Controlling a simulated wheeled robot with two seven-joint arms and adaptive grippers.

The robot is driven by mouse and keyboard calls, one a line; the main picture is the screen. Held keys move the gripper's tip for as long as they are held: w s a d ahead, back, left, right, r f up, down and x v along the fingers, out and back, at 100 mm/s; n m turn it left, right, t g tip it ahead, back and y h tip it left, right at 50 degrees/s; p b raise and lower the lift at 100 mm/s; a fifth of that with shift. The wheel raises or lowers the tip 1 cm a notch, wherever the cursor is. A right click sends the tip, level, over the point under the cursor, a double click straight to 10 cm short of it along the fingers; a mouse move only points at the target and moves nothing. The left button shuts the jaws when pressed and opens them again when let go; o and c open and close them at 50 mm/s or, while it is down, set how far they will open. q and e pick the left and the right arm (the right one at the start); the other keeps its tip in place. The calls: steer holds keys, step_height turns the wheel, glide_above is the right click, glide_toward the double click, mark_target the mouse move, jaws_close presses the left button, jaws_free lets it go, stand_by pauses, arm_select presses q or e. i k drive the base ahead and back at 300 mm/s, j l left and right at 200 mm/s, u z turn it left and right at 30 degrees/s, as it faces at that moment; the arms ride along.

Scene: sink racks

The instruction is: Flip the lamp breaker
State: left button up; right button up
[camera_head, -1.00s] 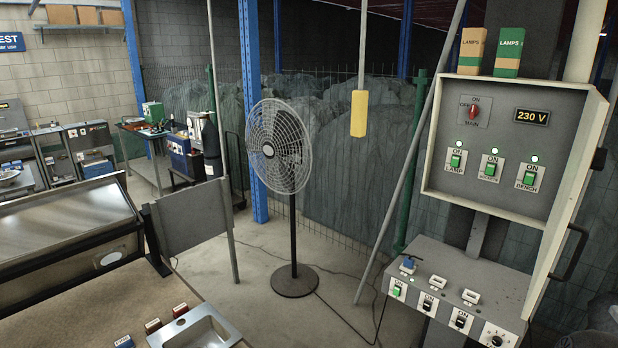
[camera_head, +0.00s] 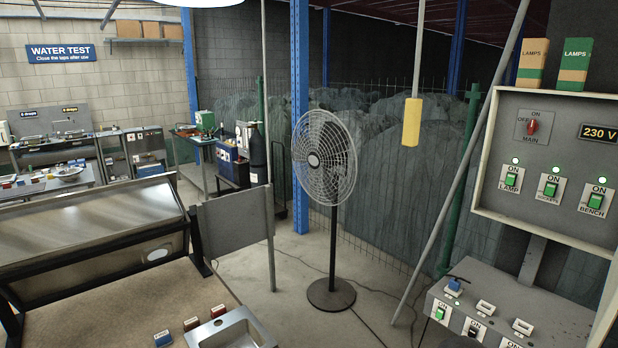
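The lamp breaker (camera_head: 511,180) is a green rocker switch on a white plate marked ON and LAMP, with a lit green light above it. It is the leftmost of three breakers on the grey electrical panel (camera_head: 562,122) at the right of the head view. The sockets breaker (camera_head: 550,188) and the bench breaker (camera_head: 596,201) stand to its right, also green with lit lights. A red main switch (camera_head: 532,127) sits above them, beside a 230 V display (camera_head: 599,133). Neither of my grippers can be made out in the view.
A grey socket box (camera_head: 545,310) with switches and a blue plug juts out below the panel. A standing fan (camera_head: 324,158), a leaning grey pole (camera_head: 463,160) and a hanging yellow pendant (camera_head: 411,122) are left of it. A workbench (camera_head: 110,315) with a sink fills the lower left.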

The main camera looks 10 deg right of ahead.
mark_target(511, 178)
steer(key=z, duration=1.65)
